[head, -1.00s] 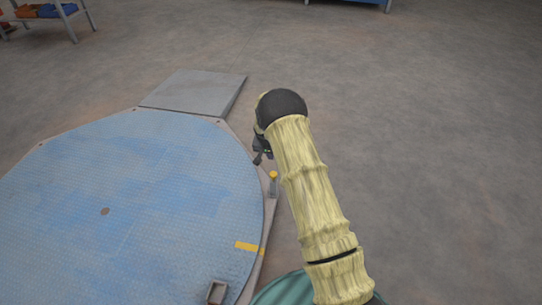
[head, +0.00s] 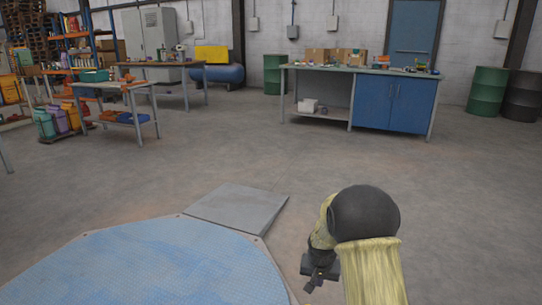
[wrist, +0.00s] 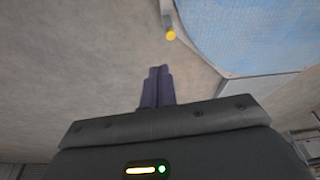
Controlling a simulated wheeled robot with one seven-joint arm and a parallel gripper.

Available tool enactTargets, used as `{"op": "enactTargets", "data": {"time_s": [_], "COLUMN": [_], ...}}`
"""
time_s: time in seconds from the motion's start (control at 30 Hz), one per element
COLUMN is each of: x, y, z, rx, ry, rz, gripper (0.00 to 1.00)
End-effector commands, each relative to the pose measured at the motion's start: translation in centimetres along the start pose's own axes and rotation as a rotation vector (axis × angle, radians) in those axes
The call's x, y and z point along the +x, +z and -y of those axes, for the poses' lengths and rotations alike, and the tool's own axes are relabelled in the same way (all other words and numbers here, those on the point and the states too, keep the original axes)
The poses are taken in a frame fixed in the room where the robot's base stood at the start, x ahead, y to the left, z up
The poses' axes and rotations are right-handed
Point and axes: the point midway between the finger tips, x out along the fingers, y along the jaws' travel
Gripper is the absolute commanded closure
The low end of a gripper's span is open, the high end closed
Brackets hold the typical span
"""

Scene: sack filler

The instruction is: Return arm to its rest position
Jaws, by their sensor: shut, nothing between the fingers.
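My arm, in a cream sleeve with a black joint cap, reaches up from the lower right of the head view. My gripper (head: 315,284) hangs beyond it, near the right edge of the blue round platform (head: 150,270), partly hidden by the arm. In the wrist view, my gripper's fingers (wrist: 157,72) are together with nothing between them. They point toward the grey floor beside the platform, which also shows in the wrist view (wrist: 255,35). A yellow-topped post (wrist: 171,35) stands by the platform edge, apart from the fingertips in the picture.
A grey ramp plate (head: 237,208) adjoins the platform's far edge. A small table (head: 110,86) and colourful containers (head: 57,122) are at left. The middle floor is clear.

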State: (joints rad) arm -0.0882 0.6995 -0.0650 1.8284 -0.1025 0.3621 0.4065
Motion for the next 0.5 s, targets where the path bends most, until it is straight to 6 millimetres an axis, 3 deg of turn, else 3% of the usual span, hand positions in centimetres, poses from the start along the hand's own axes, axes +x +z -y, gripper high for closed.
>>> {"op": "enactTargets", "data": {"time_s": [0.03, 0.2, 0.5], "x": [-2.4, -8.1, -15.9], "y": [0.8, 4.5, 12.4], "z": [-0.6, -2.3, -5.2], "rx": [-0.013, -0.07, -0.174], "ry": [-0.007, -0.025, -0.05], "rz": [0.0, 0.012, 0.026], "gripper": [1.0, 1.0, 1.0]}}
